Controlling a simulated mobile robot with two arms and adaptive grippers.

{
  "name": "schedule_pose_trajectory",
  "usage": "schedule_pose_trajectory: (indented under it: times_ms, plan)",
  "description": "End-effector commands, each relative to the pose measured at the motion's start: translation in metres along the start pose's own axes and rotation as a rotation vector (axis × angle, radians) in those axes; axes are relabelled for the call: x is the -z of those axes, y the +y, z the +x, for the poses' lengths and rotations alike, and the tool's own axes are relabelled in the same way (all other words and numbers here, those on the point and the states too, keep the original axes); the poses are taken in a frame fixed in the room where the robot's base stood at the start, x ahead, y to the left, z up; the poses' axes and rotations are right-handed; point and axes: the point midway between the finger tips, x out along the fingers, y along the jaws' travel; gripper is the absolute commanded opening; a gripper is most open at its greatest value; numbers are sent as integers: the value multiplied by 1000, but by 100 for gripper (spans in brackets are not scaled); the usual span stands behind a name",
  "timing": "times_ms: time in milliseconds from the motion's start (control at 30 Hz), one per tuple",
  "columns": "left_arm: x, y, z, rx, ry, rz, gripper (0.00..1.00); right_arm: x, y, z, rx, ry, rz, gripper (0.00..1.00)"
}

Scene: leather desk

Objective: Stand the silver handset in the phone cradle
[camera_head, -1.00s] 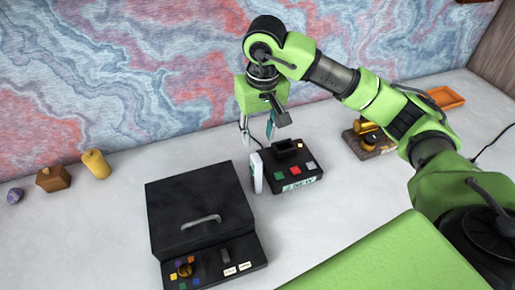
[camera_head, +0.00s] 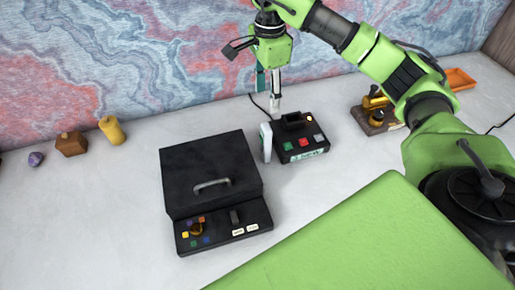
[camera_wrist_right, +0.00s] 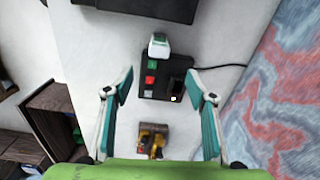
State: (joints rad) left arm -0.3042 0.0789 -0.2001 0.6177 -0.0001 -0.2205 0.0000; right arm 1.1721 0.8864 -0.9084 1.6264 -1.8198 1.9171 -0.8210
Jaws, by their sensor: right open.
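The silver handset (camera_head: 266,142) stands upright beside the left side of the black phone base (camera_head: 302,154). In the right wrist view the handset (camera_wrist_right: 159,46) shows a green screen, next to the base (camera_wrist_right: 154,92). The cradle slot (camera_head: 293,121) is a raised dark holder at the back of the base and looks empty. My right gripper (camera_head: 270,92) hangs above and behind the base, fingers pointing down. In the wrist view its fingers (camera_wrist_right: 160,76) are spread wide with nothing held between them. My left gripper is out of view.
A black box with a handle (camera_head: 211,170) stands left of the base. A gold and brown device (camera_head: 376,112) and an orange tray (camera_head: 459,79) are to the right. A yellow cylinder (camera_head: 112,130), a brown block (camera_head: 71,144) and a purple item (camera_head: 35,159) sit far left.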

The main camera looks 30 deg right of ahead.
Motion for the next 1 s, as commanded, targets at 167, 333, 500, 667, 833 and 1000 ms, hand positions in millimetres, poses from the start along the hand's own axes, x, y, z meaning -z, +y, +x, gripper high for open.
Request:
schedule_pose_trajectory:
  times_ms: [167, 333, 500, 667, 833, 1000]
  plan:
    - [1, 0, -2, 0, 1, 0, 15, 5, -1, 6, -8, -1, 99, 51]
    - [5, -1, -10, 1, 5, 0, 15, 5, 1, 34, -12, 1, 101, 51]
    - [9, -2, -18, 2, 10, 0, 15, 5, 1, 66, -12, -1, 98, 51]
    - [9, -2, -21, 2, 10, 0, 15, 5, 0, 83, -8, -1, 98, 51]
    - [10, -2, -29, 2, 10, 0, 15, 5, 1, 94, -10, 0, 98, 51]
    - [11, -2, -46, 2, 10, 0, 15, 6, 4, 118, -12, 0, 97, 51]
